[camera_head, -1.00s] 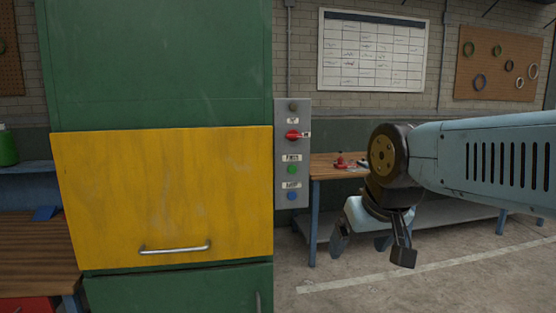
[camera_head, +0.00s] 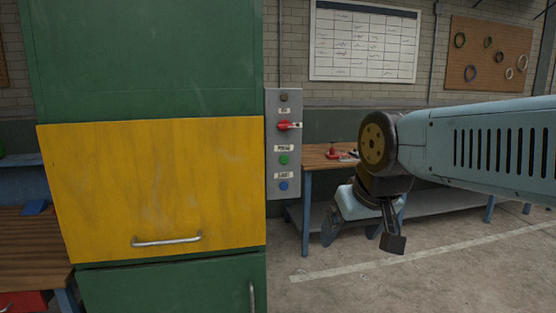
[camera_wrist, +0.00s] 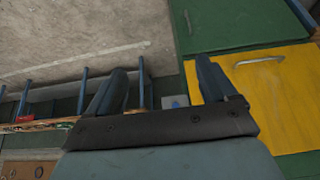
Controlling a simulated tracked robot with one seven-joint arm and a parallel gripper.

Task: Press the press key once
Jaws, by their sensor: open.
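A grey control panel (camera_head: 270,148) is fixed upright at the right edge of the green cabinet. A green round button (camera_head: 283,160) sits on it under a small label that seems to read PRESS. Above it is a red switch (camera_head: 286,125), and below it a blue button (camera_head: 283,186). My gripper (camera_head: 350,238) hangs to the right of the panel and lower, apart from it, pointing down. In the wrist view my gripper (camera_wrist: 160,82) shows two spread fingers with nothing held. A blue spot on a grey piece, probably the panel, shows between them; the green button cannot be made out there.
The green cabinet (camera_head: 150,65) has a yellow front (camera_head: 150,185) with a metal handle (camera_head: 166,240). A workbench (camera_head: 318,157) stands behind my arm. A whiteboard (camera_head: 364,43) and a pegboard (camera_head: 488,52) hang on the wall. The floor at lower right is clear.

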